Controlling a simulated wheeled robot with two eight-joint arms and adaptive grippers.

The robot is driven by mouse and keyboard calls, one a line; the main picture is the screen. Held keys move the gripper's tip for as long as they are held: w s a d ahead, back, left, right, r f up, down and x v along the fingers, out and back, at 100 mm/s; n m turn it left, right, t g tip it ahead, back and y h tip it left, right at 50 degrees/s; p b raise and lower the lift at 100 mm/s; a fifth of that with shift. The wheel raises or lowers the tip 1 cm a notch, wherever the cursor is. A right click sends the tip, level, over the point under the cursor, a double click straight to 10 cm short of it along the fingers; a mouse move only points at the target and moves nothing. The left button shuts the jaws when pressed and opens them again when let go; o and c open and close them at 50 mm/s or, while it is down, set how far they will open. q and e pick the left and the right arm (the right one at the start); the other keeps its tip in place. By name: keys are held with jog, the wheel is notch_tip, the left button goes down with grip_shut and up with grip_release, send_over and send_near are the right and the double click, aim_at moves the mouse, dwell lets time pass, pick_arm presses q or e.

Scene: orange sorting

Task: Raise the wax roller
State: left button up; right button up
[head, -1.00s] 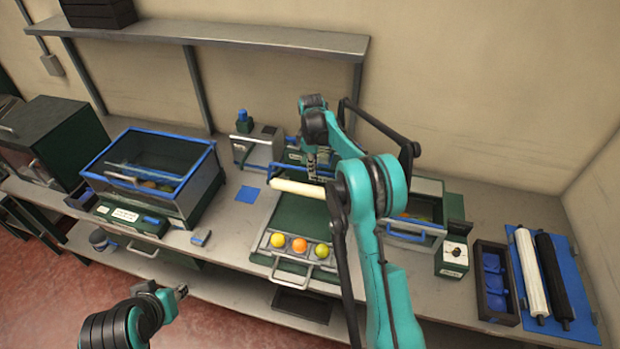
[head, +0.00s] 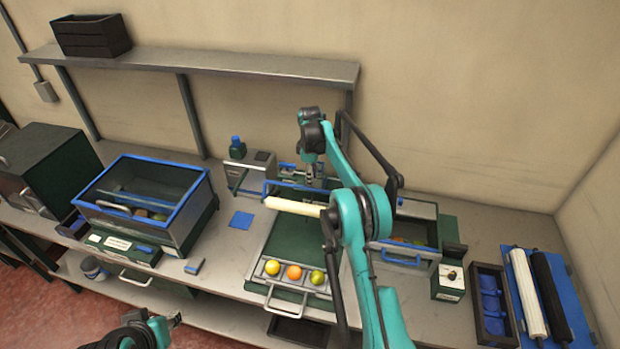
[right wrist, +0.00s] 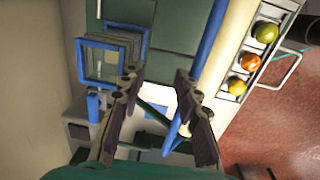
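The cream wax roller (head: 294,206) lies level across the green machine (head: 285,238), behind a tray of citrus fruit, its right end hidden by my right arm. In the right wrist view the roller (right wrist: 232,45) runs beside a blue bar (right wrist: 208,45). My right gripper (head: 313,174) is behind the roller, near the blue-framed part of the machine. Its fingers (right wrist: 160,100) are spread and empty in the right wrist view, with the blue bar's lower end close to one finger. My left gripper (head: 176,320) is low at the left, small and clear of the machine.
A blue-rimmed clear bin (head: 150,200) stands to the left and another fruit bin (head: 405,257) to the right. A dark tray (head: 492,305) and a blue mat (head: 572,312) with white and black rollers lie far right. A shelf (head: 220,65) runs above.

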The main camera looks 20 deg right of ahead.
pick_arm(q)
jog(key=shift+s+a, duration=0.2)
jog(key=shift+s, duration=0.1)
pick_arm(e)
notch_tip(320, 180, up, 12)
jog(key=shift+s+a, duration=0.35)
jog(key=shift+s, duration=0.05)
jog(key=shift+r, duration=0.1)
